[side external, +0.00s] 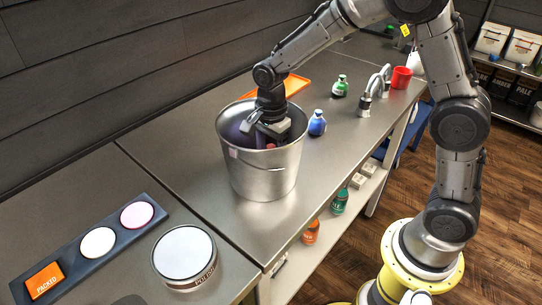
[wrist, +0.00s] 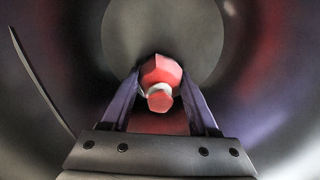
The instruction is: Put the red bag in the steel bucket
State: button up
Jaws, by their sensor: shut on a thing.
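The steel bucket (side external: 268,182) stands upright on the steel bench in the side view. My gripper (side external: 268,134) reaches down through its mouth, with the fingers below the rim. In the wrist view my gripper (wrist: 160,92) is shut on the red bag (wrist: 162,71), which has a pale band around its neck. The bucket's round floor (wrist: 125,30) and curved wall lie around and beyond the bag. A small bit of red shows under the gripper in the side view. I cannot tell whether the bag touches the floor.
A blue bottle (side external: 317,124) stands close to the bucket's right. A green bottle (side external: 340,87), a curved metal fixture (side external: 376,88) and a red cup (side external: 401,78) are farther back. An orange tray (side external: 297,86) lies behind. A round tin (side external: 184,257) and a dark panel (side external: 75,257) are at front left.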

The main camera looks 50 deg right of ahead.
jog(key=shift+f, duration=0.15)
jog(key=o, duration=1.4)
notch_tip(320, 180, up, 12)
jog(key=shift+r, duration=0.2)
